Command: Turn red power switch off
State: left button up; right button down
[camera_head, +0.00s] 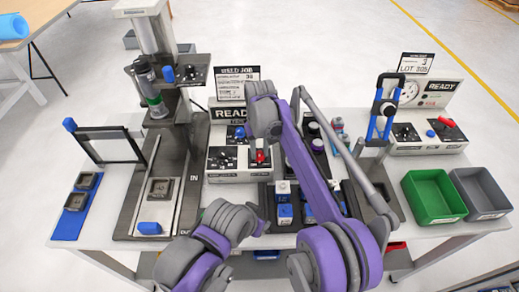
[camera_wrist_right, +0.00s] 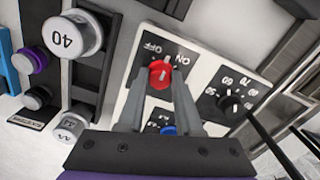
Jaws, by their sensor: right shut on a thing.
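The red power switch (camera_wrist_right: 161,74) is a round knob on a black plate marked OFF and ON, on a white control box. Its light pointer mark is small, and I cannot tell firmly which word it points to. My right gripper (camera_wrist_right: 160,82) has its two grey fingers on either side of the knob, shut on it. In the head view the red knob (camera_head: 260,156) shows just below the end of my right arm, which hides part of the box (camera_head: 228,178). My left arm is at the bottom centre; its gripper is not visible.
A blue knob (camera_wrist_right: 169,130) and a black dial (camera_wrist_right: 229,103) sit close to the red knob. A green bin (camera_head: 433,219) and grey bin (camera_head: 503,208) stand at the right. A fixture with a tall column (camera_head: 152,40) stands left of the box.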

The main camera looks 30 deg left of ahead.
aim_at(260, 153)
jog(key=n, duration=0.4)
jog(key=shift+n, duration=0.3)
pick_arm(q)
jog(key=shift+w+r+p, duration=0.35)
jog(key=shift+r+p, duration=0.1)
jog(key=shift+r, duration=0.3)
pick_arm(e)
jog(key=n, duration=0.4)
jog(key=shift+n, duration=0.3)
jog(key=c, duration=0.6)
grip_release()
pick_arm(q)
jog(key=shift+w+r+p, duration=0.45)
jog(key=shift+r+p, duration=0.1)
jog(key=shift+r, duration=0.3)
pick_arm(e)
notch_tip(260, 153, up, 11)
jog(key=shift+f, duration=0.1)
